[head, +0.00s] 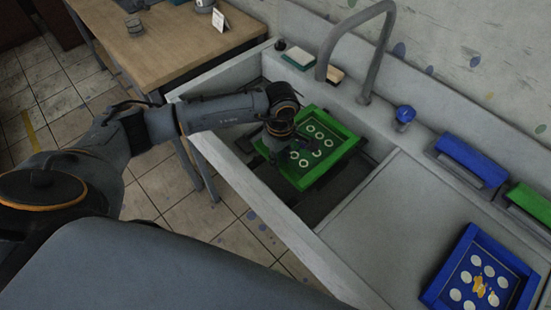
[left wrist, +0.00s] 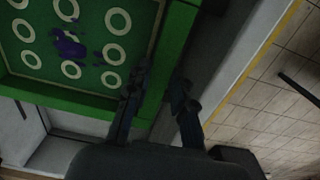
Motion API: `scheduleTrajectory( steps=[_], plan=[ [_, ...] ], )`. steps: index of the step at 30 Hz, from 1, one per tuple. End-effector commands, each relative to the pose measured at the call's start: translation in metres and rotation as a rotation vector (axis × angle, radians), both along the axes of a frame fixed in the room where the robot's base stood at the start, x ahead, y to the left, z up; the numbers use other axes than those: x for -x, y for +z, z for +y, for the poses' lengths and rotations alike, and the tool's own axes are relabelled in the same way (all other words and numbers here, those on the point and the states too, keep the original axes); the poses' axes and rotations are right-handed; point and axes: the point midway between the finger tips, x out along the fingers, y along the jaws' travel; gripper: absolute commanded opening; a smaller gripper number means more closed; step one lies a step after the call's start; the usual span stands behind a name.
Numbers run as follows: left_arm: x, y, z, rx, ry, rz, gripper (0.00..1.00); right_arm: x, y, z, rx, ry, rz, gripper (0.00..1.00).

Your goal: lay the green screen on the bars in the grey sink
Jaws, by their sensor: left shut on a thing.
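The green screen (head: 322,142), a green frame with pale rings and a purple smear, is over the grey sink (head: 350,208). It looks nearly level, with dark bars (head: 372,152) showing beside and below it. I cannot tell whether it rests on them. My left gripper (head: 283,148) is at the screen's left edge and shut on its frame. In the left wrist view the screen (left wrist: 75,62) fills the upper left, and the gripper fingers (left wrist: 158,98) straddle its frame edge. My right gripper is not in view.
A tall tap (head: 377,55) and a blue knob (head: 404,114) stand behind the sink. A blue screen (head: 446,290) lies on the counter at right, near blue (head: 472,160) and green (head: 530,204) holders. A wooden table (head: 165,45) stands at upper left.

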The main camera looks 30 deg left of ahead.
Motion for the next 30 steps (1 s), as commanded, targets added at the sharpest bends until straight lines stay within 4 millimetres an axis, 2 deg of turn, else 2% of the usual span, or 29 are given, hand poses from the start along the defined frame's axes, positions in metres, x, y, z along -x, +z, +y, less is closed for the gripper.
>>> scheduleTrajectory(
  steps=[3,12,30],
  plan=[
    [-0.005,-0.014,-0.003,0.002,0.0,-0.002,0.0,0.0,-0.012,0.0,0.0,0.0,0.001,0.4],
    [-0.01,-0.038,-0.003,0.001,0.0,-0.002,0.0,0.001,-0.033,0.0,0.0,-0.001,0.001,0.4],
    [-0.009,-0.043,-0.003,0.001,0.0,-0.002,0.0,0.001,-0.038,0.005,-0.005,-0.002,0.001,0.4]
  ],
)
